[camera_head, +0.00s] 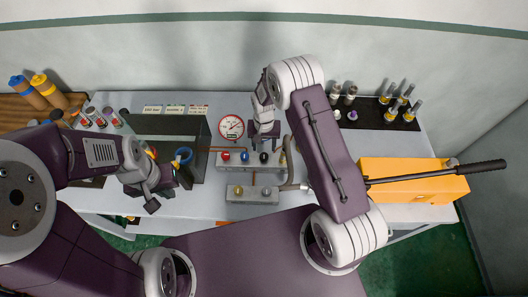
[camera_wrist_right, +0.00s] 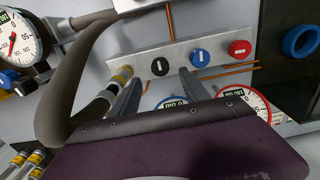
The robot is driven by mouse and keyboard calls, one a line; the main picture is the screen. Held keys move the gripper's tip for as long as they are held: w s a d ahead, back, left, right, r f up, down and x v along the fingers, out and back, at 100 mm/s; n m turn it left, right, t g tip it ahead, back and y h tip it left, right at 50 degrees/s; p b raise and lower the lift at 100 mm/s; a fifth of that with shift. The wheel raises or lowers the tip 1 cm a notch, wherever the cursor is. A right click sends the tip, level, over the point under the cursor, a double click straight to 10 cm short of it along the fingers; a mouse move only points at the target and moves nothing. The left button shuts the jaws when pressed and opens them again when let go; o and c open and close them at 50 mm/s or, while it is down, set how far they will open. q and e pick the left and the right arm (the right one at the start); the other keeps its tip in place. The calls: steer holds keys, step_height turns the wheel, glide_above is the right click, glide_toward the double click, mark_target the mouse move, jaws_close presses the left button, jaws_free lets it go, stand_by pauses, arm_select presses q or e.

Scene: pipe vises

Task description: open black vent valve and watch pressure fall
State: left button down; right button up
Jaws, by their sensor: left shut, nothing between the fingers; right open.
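The black valve knob (camera_head: 264,157) is the right one of three knobs on the upper grey manifold; the blue (camera_head: 245,157) and red (camera_head: 226,156) knobs are left of it. In the right wrist view the black knob (camera_wrist_right: 160,66) shows a pale bar across its face. My right gripper (camera_wrist_right: 161,77) is open, its fingertips on either side of the black knob in that view; contact cannot be told. In the head view my right gripper (camera_head: 264,136) is just behind the manifold. A red-rimmed gauge (camera_head: 231,127) stands behind; its reading is too small to tell. My left gripper (camera_head: 153,204) is shut and empty at left.
A dark open-fronted box (camera_head: 168,124) with a blue ring stands left of the manifold. A curved grey hose (camera_wrist_right: 62,80) runs close beside my right gripper. An orange hand pump (camera_head: 400,182) with a long black handle is at right. A lower grey block (camera_head: 252,195) sits in front.

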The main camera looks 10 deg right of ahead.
mark_target(264, 155)
step_height(264, 155, down, 6)
steer(key=shift+w+p, duration=0.15)
steer(key=shift+p, duration=0.8)
steer(key=shift+f, duration=0.35)
jaws_close()
